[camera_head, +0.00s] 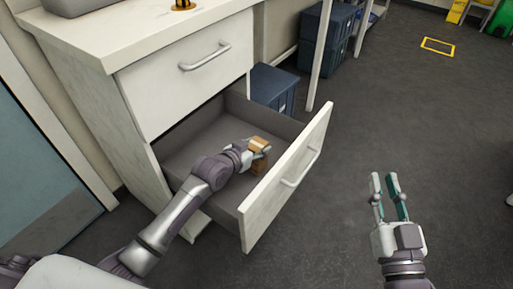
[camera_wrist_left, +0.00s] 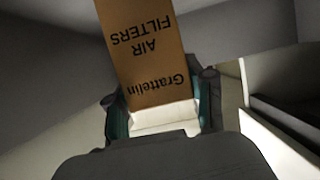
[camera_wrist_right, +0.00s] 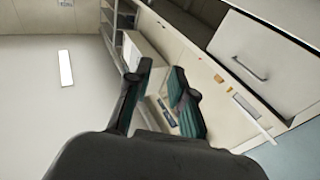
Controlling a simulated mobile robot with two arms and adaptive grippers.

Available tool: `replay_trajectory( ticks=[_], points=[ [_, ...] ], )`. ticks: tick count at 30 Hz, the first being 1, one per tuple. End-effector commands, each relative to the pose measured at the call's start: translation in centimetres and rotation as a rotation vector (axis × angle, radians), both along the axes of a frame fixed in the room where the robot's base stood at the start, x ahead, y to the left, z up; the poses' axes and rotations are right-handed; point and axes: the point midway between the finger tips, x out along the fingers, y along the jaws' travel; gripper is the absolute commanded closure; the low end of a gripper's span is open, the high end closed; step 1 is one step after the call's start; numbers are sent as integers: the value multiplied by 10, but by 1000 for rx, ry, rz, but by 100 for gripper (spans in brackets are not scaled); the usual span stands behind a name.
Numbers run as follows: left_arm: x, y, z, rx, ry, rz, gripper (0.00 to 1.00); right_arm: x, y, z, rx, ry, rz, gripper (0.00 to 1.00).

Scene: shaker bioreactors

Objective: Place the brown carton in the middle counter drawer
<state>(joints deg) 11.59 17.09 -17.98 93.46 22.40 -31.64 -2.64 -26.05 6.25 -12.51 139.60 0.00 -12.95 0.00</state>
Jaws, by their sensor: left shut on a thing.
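The brown carton (camera_head: 259,144) is in my left gripper (camera_head: 250,155), inside the open drawer (camera_head: 190,150) of the white counter. In the left wrist view the carton (camera_wrist_left: 145,45) shows upside-down print reading "Grattelin AIR FILTERS", and the left gripper's fingers (camera_wrist_left: 163,112) are on both sides of its near end. Whether the carton touches the drawer floor is hard to tell. The drawer's front panel (camera_head: 287,180) stands pulled out toward the right. My right gripper (camera_head: 386,190) is empty, fingers apart, over the floor right of the drawer.
A closed drawer (camera_head: 190,72) with a bar handle is above the open one. Dark blue boxes (camera_head: 272,88) stand behind the drawer, near table legs. A yellow floor marking (camera_head: 438,46) lies farther off. The grey floor (camera_head: 390,120) to the right is clear.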

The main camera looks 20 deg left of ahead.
Motion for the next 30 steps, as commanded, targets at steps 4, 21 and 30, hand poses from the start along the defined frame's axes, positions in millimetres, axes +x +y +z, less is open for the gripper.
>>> replay_trajectory(
  ticks=[4,21,30],
  points=[
    [0,0,0,0,-1,0,86,0,0,0,0,0,0,77],
    [0,0,0,0,0,0,21,0,0,1,1,-5,0,77],
    [-23,8,12,2,3,0,21,-1,-7,-40,-64,247,-16,77]
  ],
)
